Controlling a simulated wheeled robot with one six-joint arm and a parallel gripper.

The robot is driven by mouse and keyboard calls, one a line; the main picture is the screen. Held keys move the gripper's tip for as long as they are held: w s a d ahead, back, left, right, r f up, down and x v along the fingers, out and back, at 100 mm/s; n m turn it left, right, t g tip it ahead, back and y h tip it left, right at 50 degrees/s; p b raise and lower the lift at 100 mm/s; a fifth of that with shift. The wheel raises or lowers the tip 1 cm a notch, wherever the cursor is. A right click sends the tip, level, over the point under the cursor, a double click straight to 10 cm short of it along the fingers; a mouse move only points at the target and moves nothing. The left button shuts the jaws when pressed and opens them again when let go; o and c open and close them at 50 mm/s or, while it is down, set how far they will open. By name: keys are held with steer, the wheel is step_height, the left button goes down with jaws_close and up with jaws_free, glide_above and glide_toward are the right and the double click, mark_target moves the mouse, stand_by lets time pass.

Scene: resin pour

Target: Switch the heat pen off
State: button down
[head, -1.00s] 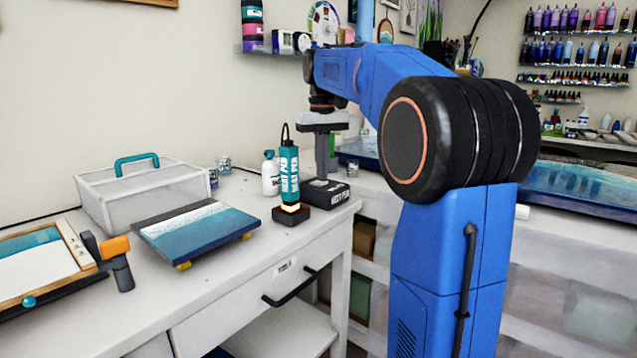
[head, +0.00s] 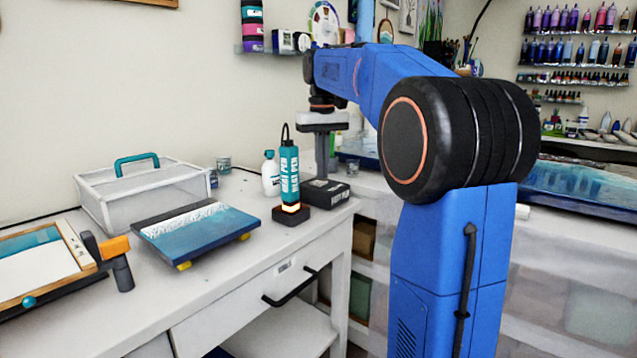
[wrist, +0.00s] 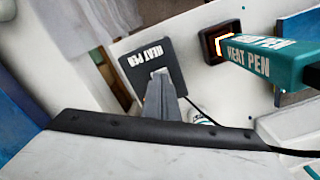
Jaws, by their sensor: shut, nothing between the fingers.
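The teal heat pen (head: 290,172) stands upright in a small dark base (head: 291,217) near the desk's front right corner. Its lower end glows orange, and the glow also shows in the wrist view. In the wrist view, a pale switch shows partly on the box (wrist: 143,57), beside my fingertips. My gripper (head: 322,175) is shut and empty, pointing down over the box. The fingertips (wrist: 160,75) cover part of the switch. I cannot tell whether they touch it.
A white bottle (head: 270,178) stands just behind the pen. A blue seascape panel (head: 195,235), a lidded clear box (head: 150,195) and an orange-and-black tool (head: 115,262) are farther left. A cable runs beside the black box in the wrist view.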

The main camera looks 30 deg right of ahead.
mark_target(322, 183)
steer(key=shift+f, duration=0.65)
stand_by(0.4)
step_height(322, 183, up, 7)
stand_by(1.0)
stand_by(0.5)
steer(key=s+a+f+n+t, duration=0.1)
steer(key=s+a+f, duration=0.4)
steer(key=s, duration=0.2)
steer(key=s+a+f+t, duration=0.1)
steer(key=s+a+f, duration=0.4)
steer(key=s, duration=0.2)
steer(key=s+a+f+t, duration=0.1)
steer(key=s+a+f, duration=0.2)
steer(key=s+f, duration=0.5)
steer(key=s+a+f+n+t, duration=0.1)
steer(key=s+a+f, duration=0.1)
steer(key=s+f, duration=0.6)
step_height(322, 183, down, 4)
steer(key=shift+a+t, duration=0.4)
